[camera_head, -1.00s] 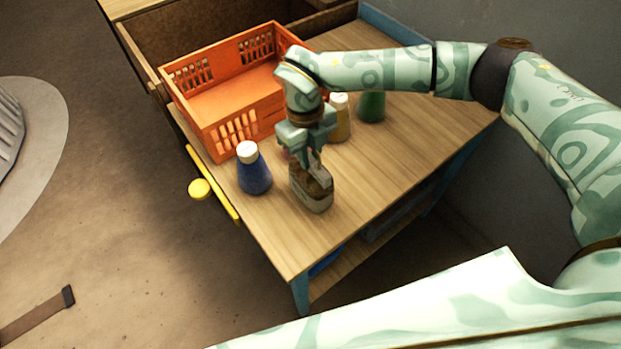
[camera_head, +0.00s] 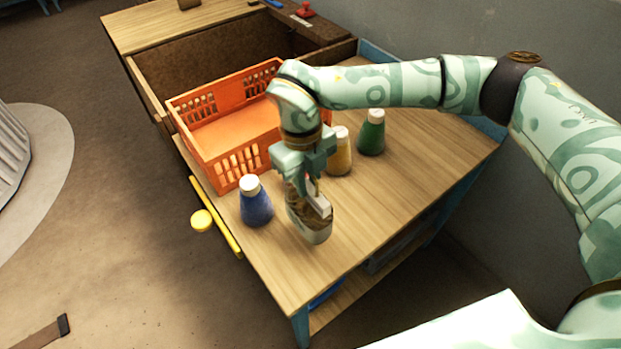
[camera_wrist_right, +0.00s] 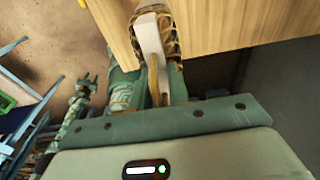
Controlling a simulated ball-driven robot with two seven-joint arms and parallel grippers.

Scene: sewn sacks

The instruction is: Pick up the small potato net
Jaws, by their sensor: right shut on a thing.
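The small potato net (camera_head: 310,230), a brown mesh sack with a pale label, is at the near part of the wooden table. My right gripper (camera_head: 308,188) is shut on its upper part from above. The sack hangs slightly tilted; I cannot tell whether its lower end is clear of the table. In the right wrist view the net (camera_wrist_right: 173,32) and its white band show between the fingers (camera_wrist_right: 158,80) at the top. A small green gripper (camera_wrist_right: 86,85), apparently my left one, shows at the left of the right wrist view, too small to read.
A blue bottle (camera_head: 256,205) stands just left of the net. A yellow bottle (camera_head: 339,155) and a green bottle (camera_head: 371,135) stand behind it. An orange crate (camera_head: 222,165) is farther back left. The table's right side (camera_head: 410,165) is bare.

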